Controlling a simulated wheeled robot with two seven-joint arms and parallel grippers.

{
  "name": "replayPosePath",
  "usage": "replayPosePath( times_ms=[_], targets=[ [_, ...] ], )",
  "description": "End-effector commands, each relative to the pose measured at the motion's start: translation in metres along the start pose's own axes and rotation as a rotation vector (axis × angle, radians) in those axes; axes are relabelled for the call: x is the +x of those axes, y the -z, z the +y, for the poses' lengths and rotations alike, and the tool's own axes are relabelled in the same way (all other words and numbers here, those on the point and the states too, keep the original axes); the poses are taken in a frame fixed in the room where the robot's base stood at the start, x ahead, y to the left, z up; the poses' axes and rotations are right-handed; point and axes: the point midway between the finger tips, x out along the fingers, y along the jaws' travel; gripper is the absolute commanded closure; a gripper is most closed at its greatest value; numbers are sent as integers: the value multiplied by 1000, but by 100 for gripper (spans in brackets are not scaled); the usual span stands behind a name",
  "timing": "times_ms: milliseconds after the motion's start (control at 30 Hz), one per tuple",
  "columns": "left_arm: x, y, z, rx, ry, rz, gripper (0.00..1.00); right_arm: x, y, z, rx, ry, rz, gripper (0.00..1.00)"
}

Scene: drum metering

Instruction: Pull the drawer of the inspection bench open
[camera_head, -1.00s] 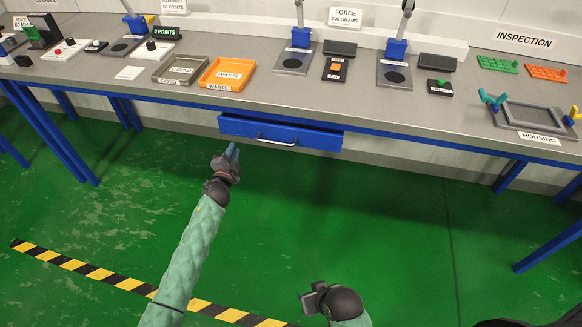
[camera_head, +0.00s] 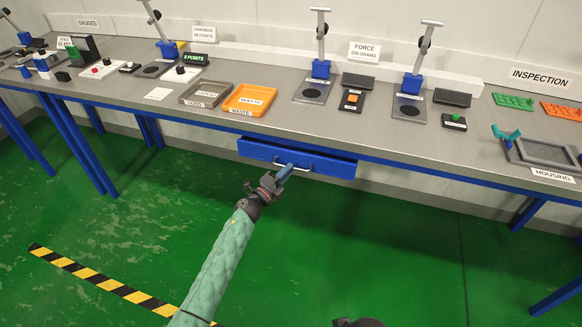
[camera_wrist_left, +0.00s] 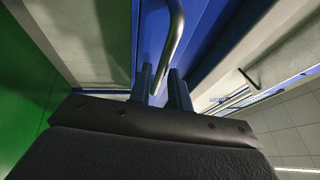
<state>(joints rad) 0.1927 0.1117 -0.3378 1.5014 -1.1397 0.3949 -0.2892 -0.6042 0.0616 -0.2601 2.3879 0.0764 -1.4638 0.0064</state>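The blue drawer (camera_head: 325,164) hangs under the front edge of the grey inspection bench (camera_head: 400,142). Its front shows, but I see no clear view of its inside. A thin metal bar handle (camera_head: 303,167) is on the drawer front. My left gripper (camera_head: 286,170) is at the left part of this handle. In the left wrist view the handle (camera_wrist_left: 174,40) runs down between the two fingers of my left gripper (camera_wrist_left: 162,88), with a gap beside the bar. Only a dark piece of my right arm's end (camera_head: 357,322) shows at the bottom edge; its fingers cannot be made out.
On the bench above the drawer stand a grey tray (camera_head: 186,99) and an orange waste tray (camera_head: 231,105). Blue force presses (camera_head: 321,70) stand behind and to the right. Blue bench legs (camera_head: 80,150) stand at the left. The green floor before the drawer is clear.

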Motion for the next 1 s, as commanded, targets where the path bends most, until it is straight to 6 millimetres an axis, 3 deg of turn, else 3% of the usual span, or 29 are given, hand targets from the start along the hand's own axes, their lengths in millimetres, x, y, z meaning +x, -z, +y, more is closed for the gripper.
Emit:
replayPosePath(
  times_ms=[200,533,667,1000],
  targets=[
    [21,0,0,-1,0,-1,81,-6,-1,3,3,-9,-14,64],
    [24,0,0,0,0,-1,81,-6,-3,4,3,-11,-18,64],
    [24,0,0,0,0,-1,100,-6,-3,4,3,-11,-18,64],
    [20,1,-1,-1,-1,-1,100,-8,-2,4,3,-12,-19,64]
  ],
)
